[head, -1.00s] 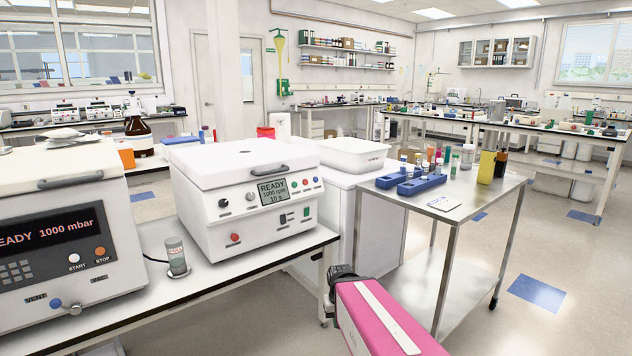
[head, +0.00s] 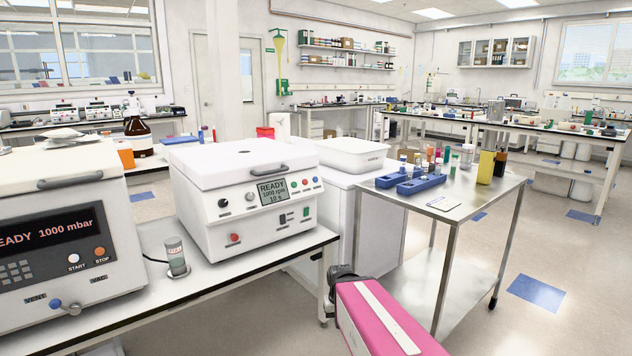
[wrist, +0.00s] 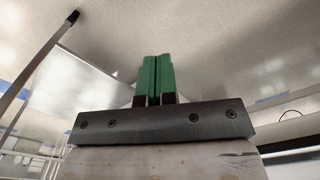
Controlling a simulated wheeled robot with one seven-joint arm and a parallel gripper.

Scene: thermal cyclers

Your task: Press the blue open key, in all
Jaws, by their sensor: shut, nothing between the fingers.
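A white benchtop centrifuge (head: 205,212) with its lid down stands on the bench in the head view. Its screen (head: 272,192) reads READY, 1000 rpm, 10 s. A row of small round keys sits right of the screen; the rightmost key (head: 313,180) looks blue, but its label is too small to read. My gripper (wrist: 158,80), with green fingers, is shut and empty in the wrist view, with floor and a table leg beyond it. In the head view only my pink arm shows, low in front of the bench and cart; the fingers are not visible there.
A vacuum oven (head: 125,225) reading 1000 mbar, with a blue valve knob (head: 56,303), stands left of the centrifuge. A small capped container (head: 176,256) stands between them near the bench edge. A steel cart (head: 470,203) with blue racks is at right.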

